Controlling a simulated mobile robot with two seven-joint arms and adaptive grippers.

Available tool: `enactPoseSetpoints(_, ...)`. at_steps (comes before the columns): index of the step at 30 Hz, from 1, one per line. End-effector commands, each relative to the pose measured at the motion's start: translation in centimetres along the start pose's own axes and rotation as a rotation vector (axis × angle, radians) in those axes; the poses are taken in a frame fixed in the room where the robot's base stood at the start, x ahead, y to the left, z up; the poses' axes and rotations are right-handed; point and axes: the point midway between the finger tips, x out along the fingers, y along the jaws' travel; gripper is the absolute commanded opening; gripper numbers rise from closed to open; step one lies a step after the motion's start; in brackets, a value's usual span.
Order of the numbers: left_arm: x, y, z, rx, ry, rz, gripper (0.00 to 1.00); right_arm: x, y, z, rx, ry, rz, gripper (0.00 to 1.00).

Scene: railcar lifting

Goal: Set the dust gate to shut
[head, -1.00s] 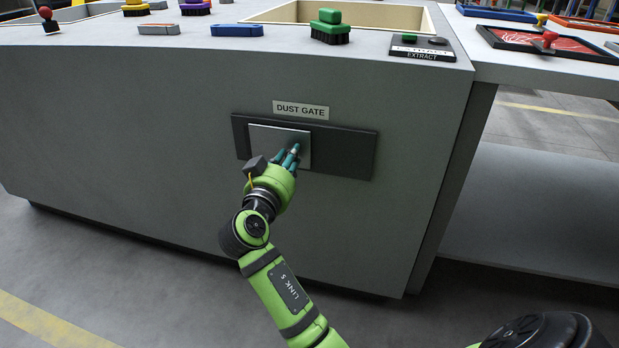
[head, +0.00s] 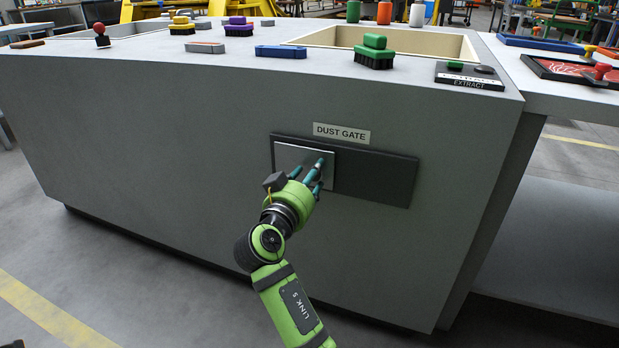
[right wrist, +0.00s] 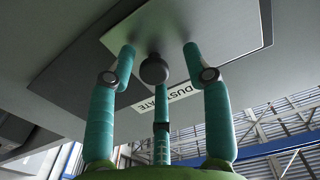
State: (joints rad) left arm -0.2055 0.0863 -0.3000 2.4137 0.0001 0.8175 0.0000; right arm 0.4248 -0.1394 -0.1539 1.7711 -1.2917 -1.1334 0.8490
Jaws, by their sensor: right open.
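The dust gate is a light grey square plate (head: 288,156) on a dark horizontal track (head: 375,182) in the grey cabinet front, under a "DUST GATE" label (head: 342,133). The plate sits almost at the track's left end; the right part of the track is bare. My right gripper (head: 318,170) is in front of the plate. In the right wrist view the plate (right wrist: 165,25) carries a round dark knob (right wrist: 153,69). The open fingers of the right gripper (right wrist: 158,52) stand around the knob, tips at or very near the plate. My left gripper is out of view.
The cabinet top (head: 190,72) above holds several brushes and blocks, including a green brush (head: 375,52), and an "EXTRACT" button panel (head: 470,76). A lower side table (head: 550,92) adjoins at right. The floor (head: 130,290) before the cabinet is clear.

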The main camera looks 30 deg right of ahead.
Motion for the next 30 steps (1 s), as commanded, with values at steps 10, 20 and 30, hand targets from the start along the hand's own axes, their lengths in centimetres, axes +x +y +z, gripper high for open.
enactPoseSetpoints(10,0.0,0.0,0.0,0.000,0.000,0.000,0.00,-0.1,-0.2,-6.6,0.012,0.013,-0.006,0.50)
enactPoseSetpoints(20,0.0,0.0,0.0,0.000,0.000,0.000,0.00,-0.1,-0.1,-9.8,0.004,0.004,-0.004,0.50)
enactPoseSetpoints(30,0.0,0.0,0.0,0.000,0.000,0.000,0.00,0.0,-0.1,-9.9,0.002,0.001,-0.004,0.50)
